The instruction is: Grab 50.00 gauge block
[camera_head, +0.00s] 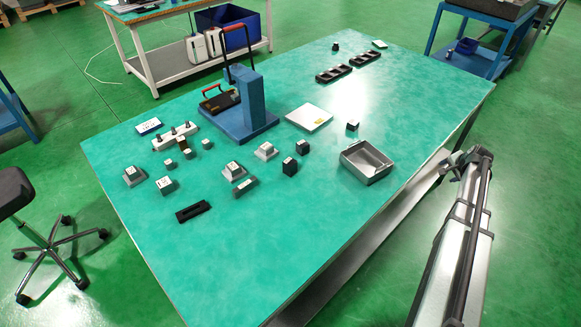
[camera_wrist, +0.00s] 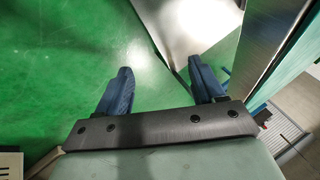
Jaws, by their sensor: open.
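Several small grey and dark blocks stand on the green tabletop in the head view. Among them are a pale-topped block on a grey base (camera_head: 234,168), another like it (camera_head: 265,149), one at the left (camera_head: 133,174) and a greenish-grey one (camera_head: 166,185). Their markings are too small to read, so I cannot tell which is the 50.00 gauge block. My gripper (camera_wrist: 160,78) shows in the wrist view with two blue fingers spread apart and nothing between them. It is away from the blocks, over green floor near a metal edge.
The table (camera_head: 230,270) also carries a blue stand (camera_head: 253,105), an open metal tray (camera_head: 352,172), a white plate (camera_head: 309,117), a dark slotted holder (camera_head: 193,211) and black trays (camera_head: 333,74) at the back. The table's front is clear. A stool (camera_head: 15,190) stands at left.

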